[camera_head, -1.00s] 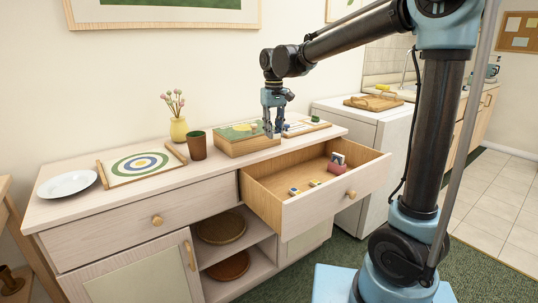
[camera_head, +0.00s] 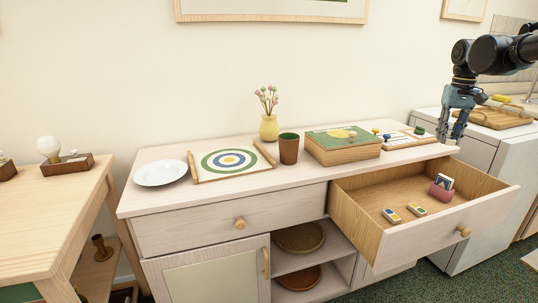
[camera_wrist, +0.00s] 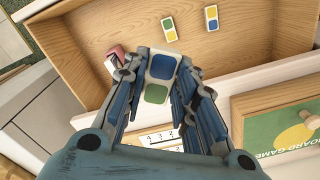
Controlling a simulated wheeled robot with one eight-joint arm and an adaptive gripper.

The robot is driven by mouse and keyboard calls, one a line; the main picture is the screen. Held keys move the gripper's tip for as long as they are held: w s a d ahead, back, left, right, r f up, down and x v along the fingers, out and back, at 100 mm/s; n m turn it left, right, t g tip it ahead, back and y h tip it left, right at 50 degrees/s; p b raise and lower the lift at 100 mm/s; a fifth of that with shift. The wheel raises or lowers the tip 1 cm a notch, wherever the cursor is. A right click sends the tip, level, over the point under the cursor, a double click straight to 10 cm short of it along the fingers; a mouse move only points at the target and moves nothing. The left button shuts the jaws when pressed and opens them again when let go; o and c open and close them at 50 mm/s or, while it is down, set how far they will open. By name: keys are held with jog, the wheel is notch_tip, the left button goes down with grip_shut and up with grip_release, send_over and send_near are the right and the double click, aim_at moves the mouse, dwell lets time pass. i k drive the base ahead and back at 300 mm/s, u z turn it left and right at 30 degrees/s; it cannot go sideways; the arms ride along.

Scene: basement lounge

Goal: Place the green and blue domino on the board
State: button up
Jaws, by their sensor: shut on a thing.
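My gripper (camera_wrist: 160,88) is shut on a domino (camera_wrist: 157,94), blue at one end and green at the other, in the wrist view. In the head view my gripper (camera_head: 458,130) is above the right end of the cabinet, and the domino cannot be made out there. A white board with printed numbers and coloured pegs (camera_head: 397,142) lies on the cabinet top, left of my gripper; part of it (camera_wrist: 150,139) shows behind my fingers in the wrist view. A square board with coloured rings (camera_head: 209,171) lies further left. I cannot tell which board is named.
The open drawer (camera_head: 420,240) holds two other dominoes (camera_head: 391,215) (camera_head: 417,209) and a pink card holder (camera_head: 440,190). A board game box (camera_head: 340,155), brown cup (camera_head: 289,149), yellow vase (camera_head: 269,128) and white plate (camera_head: 160,173) stand on the cabinet. A white appliance (camera_head: 490,150) is at right.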

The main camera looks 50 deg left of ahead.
aim_at(231, 163)
jog(key=z, duration=0.15)
jog(key=k, duration=1.25)
jog(key=u, duration=1.4)
jog(key=i, duration=1)
jog(key=z, duration=0.1)
